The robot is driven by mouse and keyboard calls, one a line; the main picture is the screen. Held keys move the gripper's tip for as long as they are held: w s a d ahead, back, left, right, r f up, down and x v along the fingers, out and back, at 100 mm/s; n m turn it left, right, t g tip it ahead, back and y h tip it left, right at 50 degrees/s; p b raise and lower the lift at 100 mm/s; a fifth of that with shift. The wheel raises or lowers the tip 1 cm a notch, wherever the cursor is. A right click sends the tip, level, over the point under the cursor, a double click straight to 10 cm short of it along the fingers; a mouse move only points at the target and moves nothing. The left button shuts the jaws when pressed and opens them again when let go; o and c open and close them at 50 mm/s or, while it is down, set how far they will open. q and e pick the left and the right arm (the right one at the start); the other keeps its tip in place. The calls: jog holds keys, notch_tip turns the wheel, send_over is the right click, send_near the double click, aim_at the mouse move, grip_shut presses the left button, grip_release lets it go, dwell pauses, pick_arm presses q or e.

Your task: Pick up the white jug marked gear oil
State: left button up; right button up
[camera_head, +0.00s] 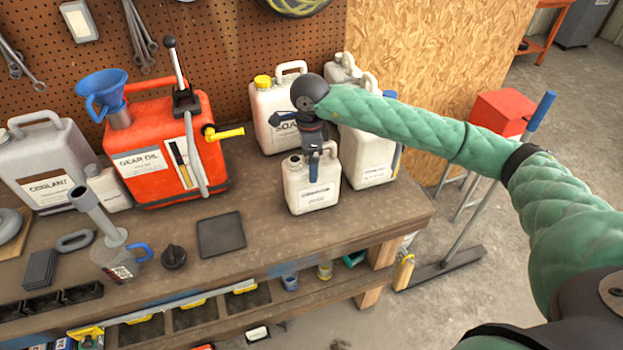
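A small white jug (312,192) with a handle and a small printed label stands upright near the bench's front right; I cannot read the label. My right gripper (314,168) points down at the top of this jug, with a dark finger in front of its neck and handle area. I cannot tell whether the fingers are closed on it. The words GEAR OIL show clearly on a red can (150,178) with a lever pump at the left. Behind the small jug is a white jug (270,106) with a yellow cap and a partly hidden label. My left gripper is not in view.
Another pale jug (368,155) stands close to the right of the small jug, under my green arm. A dark square pad (221,234) lies to the left on the wooden bench (290,235). A pegboard closes the back.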

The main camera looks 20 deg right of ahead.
jog(key=shift+f, duration=0.2)
jog(key=c, duration=1.8)
jog(key=shift+r, duration=0.1)
jog(key=shift+c, duration=0.9)
